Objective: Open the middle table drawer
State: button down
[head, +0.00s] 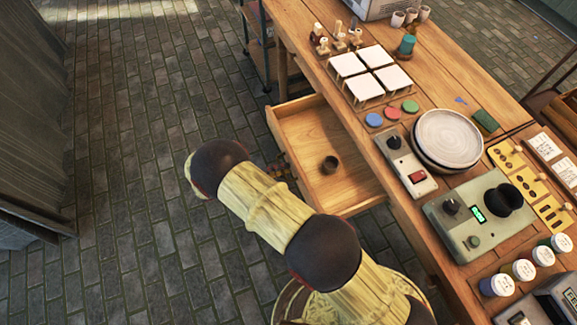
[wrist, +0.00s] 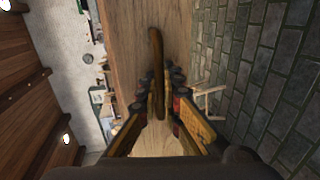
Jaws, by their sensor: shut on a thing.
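The table drawer (head: 348,188) is pulled out from the wooden table's side in the head view. Inside it stands a small dark round cup (head: 329,165). My gripper (wrist: 159,88) is shut on the drawer handle (wrist: 156,45), a brown bar that runs between its fingers against the wooden drawer front (wrist: 122,40) in the wrist view. In the head view my arm hides part of the drawer front and the handle, and only a bit of my gripper (head: 279,171) shows beside the drawer.
On the table (head: 462,85) are white square stands (head: 372,56), a stack of plates (head: 447,138), paint discs (head: 392,112), a switch box (head: 405,165), a green control box (head: 470,215) and white jars (head: 524,269). The brick floor (head: 130,180) left of the drawer is clear.

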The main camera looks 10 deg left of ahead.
jog(key=shift+s+a, duration=0.25)
jog(key=c, duration=2.3)
grip_release()
jog(key=v, duration=1.2)
